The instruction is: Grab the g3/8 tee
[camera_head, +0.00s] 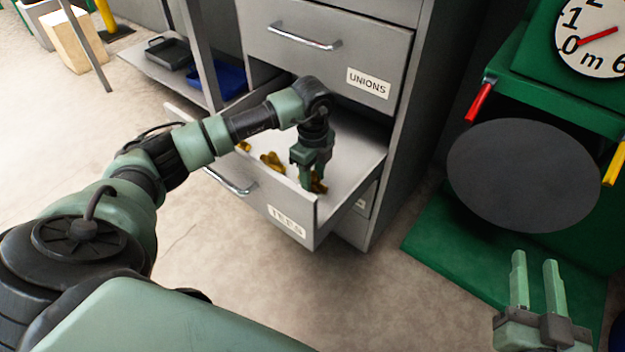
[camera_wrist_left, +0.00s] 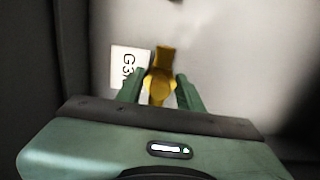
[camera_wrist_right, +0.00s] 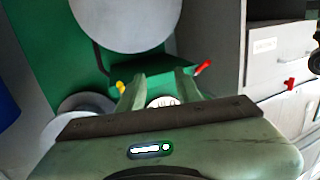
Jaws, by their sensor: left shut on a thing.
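The brass tee (camera_wrist_left: 161,75) is between the fingers of my left gripper (camera_wrist_left: 160,92), which is shut on it. A white label (camera_wrist_left: 127,66) reading "G3/" and partly hidden lies beside it on the drawer floor. In the head view my left gripper (camera_head: 312,172) reaches down into the open drawer labelled TEES (camera_head: 286,222), with the brass tee (camera_head: 318,185) mostly hidden at its fingertips.
Other brass fittings (camera_head: 272,161) lie in the same drawer, left of my left gripper. The UNIONS drawer (camera_head: 335,50) above is closed. A green machine with a dark grey disc (camera_head: 523,175) and a dial (camera_head: 597,38) stands at right. A blue tray (camera_head: 215,77) sits on a low shelf.

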